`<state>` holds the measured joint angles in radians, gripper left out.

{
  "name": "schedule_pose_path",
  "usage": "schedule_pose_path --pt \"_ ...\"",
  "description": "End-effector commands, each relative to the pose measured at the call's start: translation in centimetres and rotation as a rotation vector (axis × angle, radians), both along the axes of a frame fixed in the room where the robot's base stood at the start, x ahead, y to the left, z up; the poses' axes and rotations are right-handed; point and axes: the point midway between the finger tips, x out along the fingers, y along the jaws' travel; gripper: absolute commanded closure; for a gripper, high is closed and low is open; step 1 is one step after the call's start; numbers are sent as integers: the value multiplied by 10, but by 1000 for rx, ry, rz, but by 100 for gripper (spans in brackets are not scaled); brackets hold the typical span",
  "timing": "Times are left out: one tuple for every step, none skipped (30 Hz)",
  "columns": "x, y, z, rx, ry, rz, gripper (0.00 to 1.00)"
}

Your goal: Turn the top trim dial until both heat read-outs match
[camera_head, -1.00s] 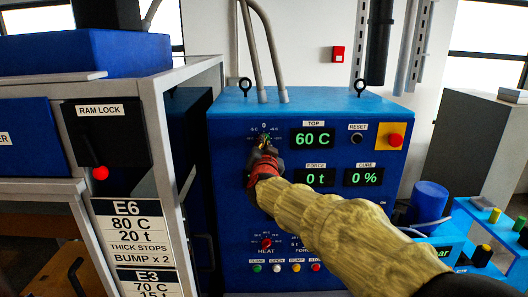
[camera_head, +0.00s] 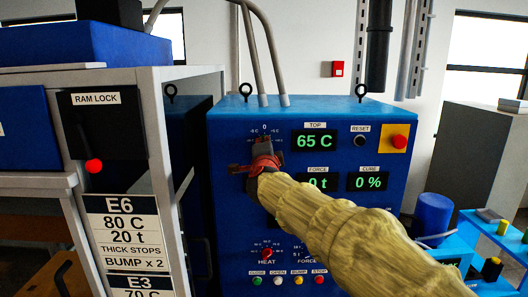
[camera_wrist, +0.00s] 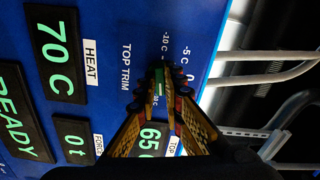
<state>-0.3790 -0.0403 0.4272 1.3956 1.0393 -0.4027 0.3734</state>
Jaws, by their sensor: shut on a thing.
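The top trim dial (camera_wrist: 161,88) is a small knob under a printed scale on the blue control panel (camera_head: 231,200). My gripper (camera_head: 263,147) is shut on it; in the wrist view both fingers (camera_wrist: 166,86) close around the dial, which shows green with a pale mark. In the head view the dial is mostly hidden by the gripper. The TOP read-out (camera_head: 315,140) shows 65 C in green digits, and is partly visible in the wrist view (camera_wrist: 149,139). The HEAT read-out (camera_wrist: 58,65) shows 70 C in the wrist view; my arm hides it in the head view.
The FORCE read-out (camera_wrist: 74,140) shows 0 t and the CURE read-out (camera_head: 367,181) 0 %. A red button (camera_head: 398,142) sits at the panel's upper right. A HEAT knob (camera_head: 267,253) and several small buttons are below. A grey frame with an E6 sign (camera_head: 126,225) stands left.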

Motion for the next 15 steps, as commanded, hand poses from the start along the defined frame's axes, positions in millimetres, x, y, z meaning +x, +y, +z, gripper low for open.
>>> schedule_pose_path --pt "0 0 -3 33 2 0 100" --pt "0 0 -3 51 3 0 100" --pt "0 0 -2 74 4 0 100" --pt "0 0 -2 89 4 0 100" --pt "0 0 -2 105 5 0 100" --pt "0 0 -2 123 5 0 100" --pt "0 0 -2 136 6 0 100" --pt "0 0 -2 147 7 0 100" --pt "0 0 -2 161 7 0 100" --pt "0 0 -2 169 8 0 100" --pt "0 0 -2 177 8 0 100" --pt "0 0 -2 185 8 0 100" --pt "0 0 -2 191 9 0 100" --pt "0 0 -2 196 9 0 100" --pt "0 0 -2 201 10 0 100"
